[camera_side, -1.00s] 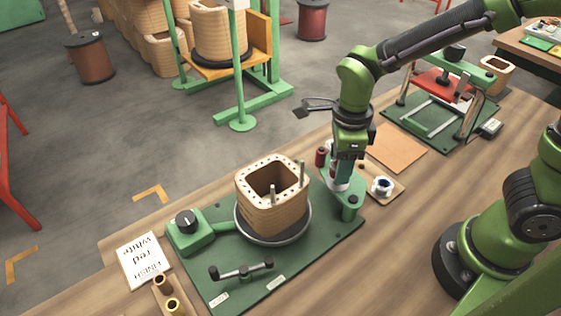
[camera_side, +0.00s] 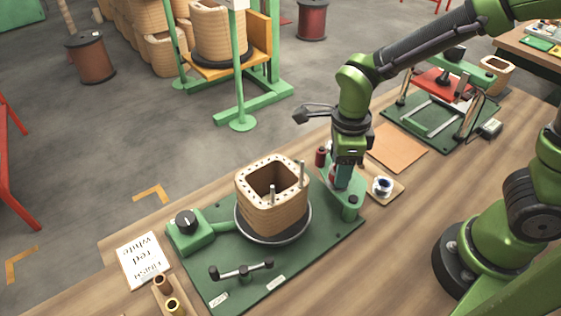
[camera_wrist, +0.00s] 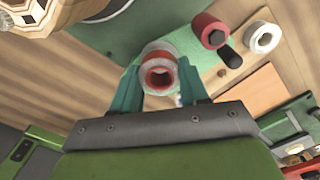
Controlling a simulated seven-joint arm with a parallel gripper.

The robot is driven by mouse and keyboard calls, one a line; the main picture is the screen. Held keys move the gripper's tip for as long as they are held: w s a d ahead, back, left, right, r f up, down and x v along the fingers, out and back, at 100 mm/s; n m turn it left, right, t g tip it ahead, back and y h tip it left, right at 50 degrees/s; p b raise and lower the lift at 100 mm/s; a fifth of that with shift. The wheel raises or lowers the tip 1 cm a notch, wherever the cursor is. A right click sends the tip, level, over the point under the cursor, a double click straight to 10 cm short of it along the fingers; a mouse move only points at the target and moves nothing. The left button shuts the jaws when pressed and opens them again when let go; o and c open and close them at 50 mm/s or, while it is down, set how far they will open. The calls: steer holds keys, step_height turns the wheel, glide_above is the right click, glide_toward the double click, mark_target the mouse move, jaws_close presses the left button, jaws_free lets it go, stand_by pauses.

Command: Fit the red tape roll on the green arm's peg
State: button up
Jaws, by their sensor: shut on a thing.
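My gripper (camera_wrist: 160,88) is shut on the red tape roll (camera_wrist: 158,66), which sits between its teal fingertips. A pale ring shows around the red one in the wrist view; I cannot tell whether this is a separate white roll below. In the side view my gripper (camera_side: 343,178) is low over the green arm (camera_side: 351,203), and a bit of red shows beside the fingers. The green arm (camera_wrist: 205,55) also shows behind the roll in the wrist view. The peg is hidden by the roll and fingers, so I cannot tell whether the roll is around it.
A wooden coil (camera_side: 270,200) with upright pins stands close on the left. A card (camera_side: 143,260) reads white, red, white, finish.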

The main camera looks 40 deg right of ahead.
steer(key=shift+f, duration=0.55)
steer(key=o, duration=1.5)
steer(key=shift+r, duration=0.1)
steer(key=shift+r, duration=2.45)
